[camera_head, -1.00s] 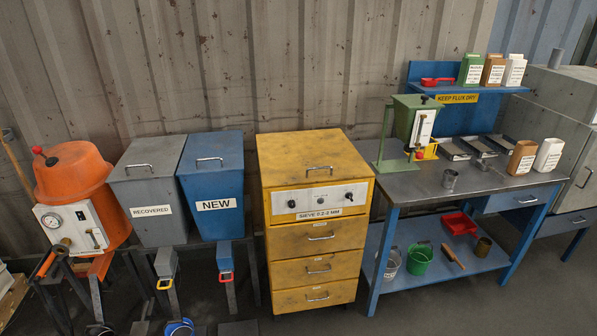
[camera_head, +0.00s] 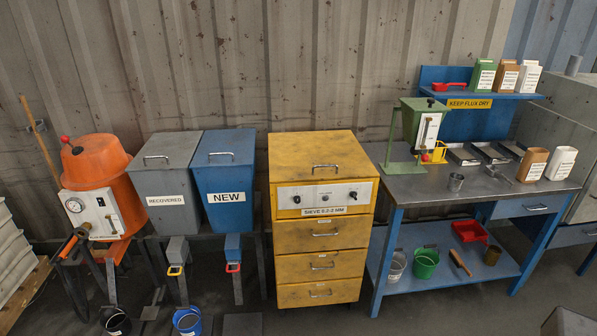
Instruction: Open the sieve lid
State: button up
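The sieve is a yellow cabinet labelled "SIEVE 0.2-2 MM" (camera_head: 321,240) in the middle of the head view. Its yellow lid (camera_head: 300,150) lies flat and closed on top. A metal lid handle (camera_head: 326,166) sits near the lid's front edge. Below the lid is a light panel with dark knobs, then several drawers with metal handles, all shut. My gripper is not in view.
Left of the sieve stand the blue NEW bin (camera_head: 225,180), the grey RECOVERED bin (camera_head: 172,185) and an orange drum (camera_head: 97,165). Right is a blue workbench (camera_head: 455,190) with a green stand (camera_head: 415,125). Open floor shows in front, with buckets at left.

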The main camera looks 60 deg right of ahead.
aim_at(323, 155)
jog(key=u, duration=0.35)
jog(key=k, duration=1.65)
jog(key=z, duration=0.8)
jog(key=i, duration=1.05)
jog(key=u, duration=0.15)
